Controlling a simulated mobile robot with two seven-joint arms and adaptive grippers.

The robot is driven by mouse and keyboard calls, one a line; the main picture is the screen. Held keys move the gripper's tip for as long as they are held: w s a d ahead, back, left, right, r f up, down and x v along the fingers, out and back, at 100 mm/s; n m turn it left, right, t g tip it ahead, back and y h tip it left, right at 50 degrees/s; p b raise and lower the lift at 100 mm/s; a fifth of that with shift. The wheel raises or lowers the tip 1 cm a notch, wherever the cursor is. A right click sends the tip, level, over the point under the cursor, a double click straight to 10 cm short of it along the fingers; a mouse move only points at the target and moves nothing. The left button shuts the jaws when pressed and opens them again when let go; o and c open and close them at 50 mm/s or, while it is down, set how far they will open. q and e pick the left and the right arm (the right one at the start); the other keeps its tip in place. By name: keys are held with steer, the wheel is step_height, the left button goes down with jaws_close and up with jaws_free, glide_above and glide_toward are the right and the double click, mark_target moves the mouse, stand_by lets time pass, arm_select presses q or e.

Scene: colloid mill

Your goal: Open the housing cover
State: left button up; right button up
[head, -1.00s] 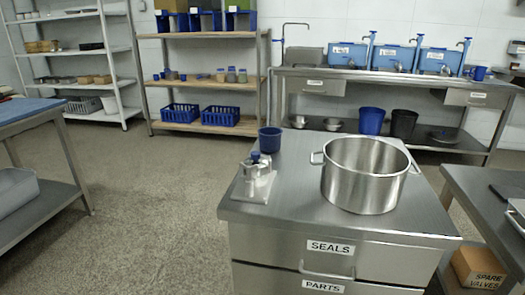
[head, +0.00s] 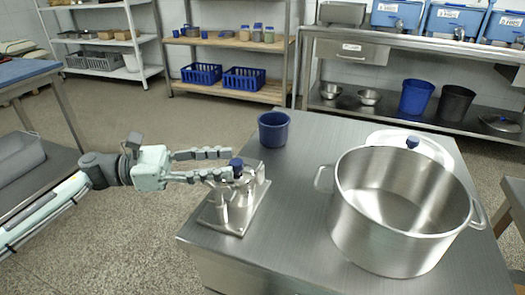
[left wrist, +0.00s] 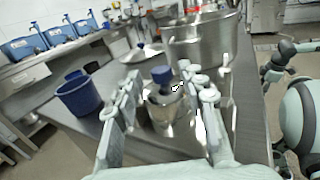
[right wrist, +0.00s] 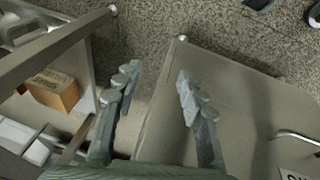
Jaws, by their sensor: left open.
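The colloid mill (head: 236,208) is a small metal device on a flat plate near the left edge of the steel cabinet top. A blue knob (head: 236,166) stands on its top. My left gripper (head: 226,163) comes in from the left at the height of the knob, with its fingers apart. In the left wrist view the knob (left wrist: 162,75) and mill body (left wrist: 163,105) show between the open fingers; I cannot tell whether they touch. My right gripper (right wrist: 158,80) is open and empty over the floor beside the cabinet, outside the head view.
A large steel pot (head: 398,215) stands right of the mill. A white lid or plate with a blue knob (head: 412,142) lies behind the pot. A blue cup (head: 273,130) stands behind the mill. A cardboard box (right wrist: 55,90) lies on a low shelf.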

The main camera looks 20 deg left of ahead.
mark_target(252, 171)
arm_select(q)
steer(key=shift+w+d, duration=0.15)
steer(key=shift+d, duration=0.15)
steer(key=p+x, duration=0.1)
steer(key=x, duration=0.5)
steer(key=shift+r, duration=0.1)
steer(key=shift+w+d, duration=0.15)
steer(key=shift+d, duration=0.25)
arm_select(e)
steer(key=f, duration=0.1)
steer(key=a+f, duration=0.1)
steer(key=shift+w+f, duration=0.2)
steer(key=shift+f, duration=0.15)
arm_select(q)
steer(key=shift+c, duration=0.4)
steer(key=c, duration=0.7)
jaws_close()
arm_select(e)
steer(key=shift+s+d, duration=0.15)
steer(key=shift+d, duration=0.25)
